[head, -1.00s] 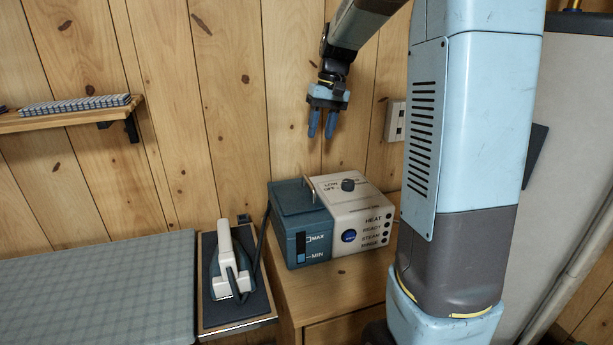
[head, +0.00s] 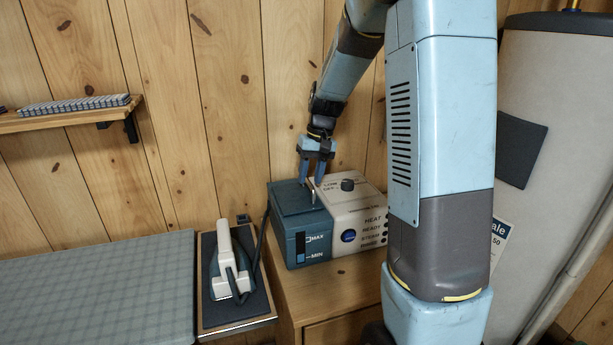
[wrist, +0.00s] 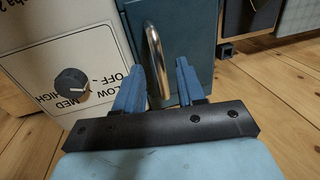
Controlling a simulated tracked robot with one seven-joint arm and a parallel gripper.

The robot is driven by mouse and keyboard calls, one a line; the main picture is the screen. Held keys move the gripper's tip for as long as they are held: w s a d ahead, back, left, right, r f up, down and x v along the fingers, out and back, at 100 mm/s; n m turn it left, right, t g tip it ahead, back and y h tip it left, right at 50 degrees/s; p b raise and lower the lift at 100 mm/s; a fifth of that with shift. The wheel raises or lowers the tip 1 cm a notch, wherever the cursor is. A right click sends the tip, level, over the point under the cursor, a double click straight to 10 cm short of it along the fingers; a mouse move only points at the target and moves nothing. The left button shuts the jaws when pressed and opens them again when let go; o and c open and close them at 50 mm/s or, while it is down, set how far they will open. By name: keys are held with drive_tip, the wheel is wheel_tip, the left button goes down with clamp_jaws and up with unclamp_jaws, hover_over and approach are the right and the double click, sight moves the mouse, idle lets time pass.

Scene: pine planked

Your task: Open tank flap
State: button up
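The steam station stands on a wooden cabinet. Its dark teal tank (head: 298,225) is on the left, and the flap (head: 290,197) on top lies closed. A metal bar handle (head: 313,195) stands near the flap's right edge; it also shows in the wrist view (wrist: 156,58). My gripper (head: 311,181) is just above the flap, pointing down. In the wrist view its blue fingers (wrist: 155,72) are apart, one on either side of the handle, with visible gaps. The fingertips do not grip it.
The station's cream panel with a black knob (head: 347,185) is right beside the flap. An iron (head: 229,268) rests on a stand to the left, its cord running up to the station. A plank wall is close behind. A grey ironing board (head: 100,290) lies further left.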

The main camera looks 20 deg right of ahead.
drive_tip(key=shift+f, duration=0.2)
clamp_jaws()
idle(0.3)
